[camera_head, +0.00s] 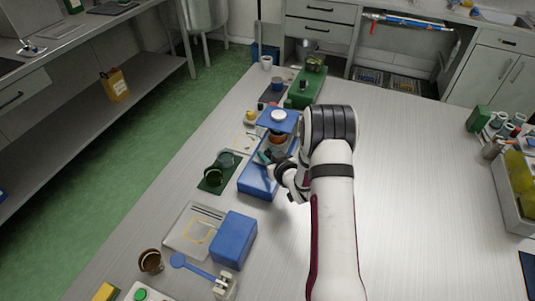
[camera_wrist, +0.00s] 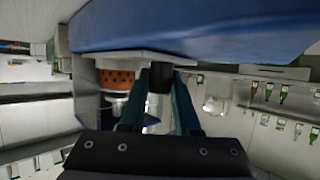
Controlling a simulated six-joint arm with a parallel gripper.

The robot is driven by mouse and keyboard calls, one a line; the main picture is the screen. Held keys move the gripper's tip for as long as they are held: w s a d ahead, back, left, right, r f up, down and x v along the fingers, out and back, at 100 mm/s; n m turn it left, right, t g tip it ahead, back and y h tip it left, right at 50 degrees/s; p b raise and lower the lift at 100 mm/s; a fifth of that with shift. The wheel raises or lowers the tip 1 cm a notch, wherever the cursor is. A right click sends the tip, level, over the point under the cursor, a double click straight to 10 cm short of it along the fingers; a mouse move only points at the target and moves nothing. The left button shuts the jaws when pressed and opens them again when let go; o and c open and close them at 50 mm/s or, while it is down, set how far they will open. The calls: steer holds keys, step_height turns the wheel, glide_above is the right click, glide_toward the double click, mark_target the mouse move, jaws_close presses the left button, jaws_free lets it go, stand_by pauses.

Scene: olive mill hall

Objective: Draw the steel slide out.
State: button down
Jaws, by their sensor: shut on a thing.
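In the wrist view, the two dark teal fingers of my gripper (camera_wrist: 160,82) close on a small black grip (camera_wrist: 161,76). The grip sits at the edge of a flat grey metal strip (camera_wrist: 120,57), which looks like the steel slide. The strip lies just under a large blue housing (camera_wrist: 190,28). How far the slide reaches into the housing is hidden. In the head view, my gripper (camera_head: 268,158) is at the blue machine, between its blue top (camera_head: 278,122) and blue base (camera_head: 257,182). My wrist covers part of the machine, and the slide cannot be made out there.
An orange perforated drum (camera_wrist: 117,79) shows close to my fingers, left in the wrist view. A blue box (camera_head: 234,240) and a blue paddle (camera_head: 192,268) lie nearer. The bench right of my arm is clear up to a bin (camera_head: 512,205).

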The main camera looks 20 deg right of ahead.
steer(key=s+a, duration=0.8)
steer(key=shift+a, duration=0.1)
steer(key=shift+s, duration=0.1)
steer(key=c, duration=0.7)
jaws_free()
steer(key=shift+o, duration=0.4)
steer(key=s+d+r, duration=0.7)
steer(key=d+r, duration=0.2)
steer(key=r, duration=0.2)
steer(key=shift+s, duration=0.2)
